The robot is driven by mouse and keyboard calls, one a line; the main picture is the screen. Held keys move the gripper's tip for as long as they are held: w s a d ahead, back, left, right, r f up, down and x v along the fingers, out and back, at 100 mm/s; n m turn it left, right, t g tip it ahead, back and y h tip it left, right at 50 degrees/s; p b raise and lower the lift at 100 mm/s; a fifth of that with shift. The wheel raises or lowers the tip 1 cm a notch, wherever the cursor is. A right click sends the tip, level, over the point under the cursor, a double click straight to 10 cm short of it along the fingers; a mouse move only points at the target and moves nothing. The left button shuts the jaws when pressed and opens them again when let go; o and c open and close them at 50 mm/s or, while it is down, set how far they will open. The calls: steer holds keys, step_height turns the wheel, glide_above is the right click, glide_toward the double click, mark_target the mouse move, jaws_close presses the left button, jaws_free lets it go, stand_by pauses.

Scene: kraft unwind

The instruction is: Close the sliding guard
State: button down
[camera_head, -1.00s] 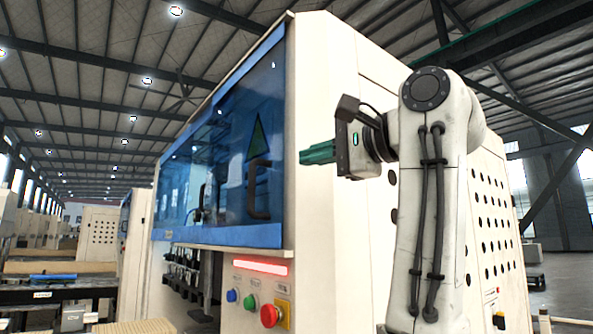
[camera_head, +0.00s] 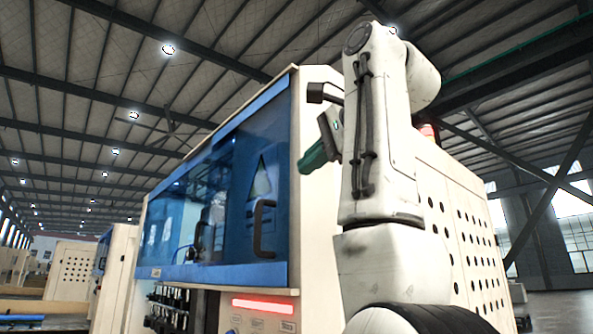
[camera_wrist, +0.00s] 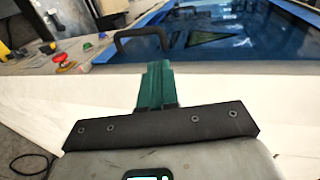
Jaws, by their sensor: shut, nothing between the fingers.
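The sliding guard (camera_head: 225,190) is a blue, see-through panel with a blue frame on the front of a cream machine. It covers the upper front, and dark parts show uncovered below its lower edge. A black bar handle (camera_head: 264,230) stands on its right part, and another dark handle shape shows farther left. In the wrist view the guard (camera_wrist: 235,40) lies ahead and right, with the handle (camera_wrist: 142,38) just beyond my fingertips. My gripper (camera_head: 306,168) has green fingers, shut and empty, pointing down-left beside the machine's right front edge. It (camera_wrist: 157,66) appears apart from the handle.
A red light bar (camera_head: 263,305) sits below the guard. In the wrist view a red button (camera_wrist: 64,62) stands left of the handle, near a green one (camera_wrist: 87,46). The machine's perforated side (camera_head: 455,225) is behind my arm.

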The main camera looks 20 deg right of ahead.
mark_target(263, 201)
steer(key=p+x, duration=0.4)
steer(key=x, duration=0.7)
steer(key=shift+w+a+r+p, duration=0.1)
steer(key=shift+w+r+p, duration=0.05)
steer(key=shift+w+p, duration=0.15)
steer(key=shift+w+a+f, duration=0.15)
steer(key=shift+w+f, duration=0.1)
steer(key=shift+w, duration=0.1)
steer(key=shift+a, duration=0.1)
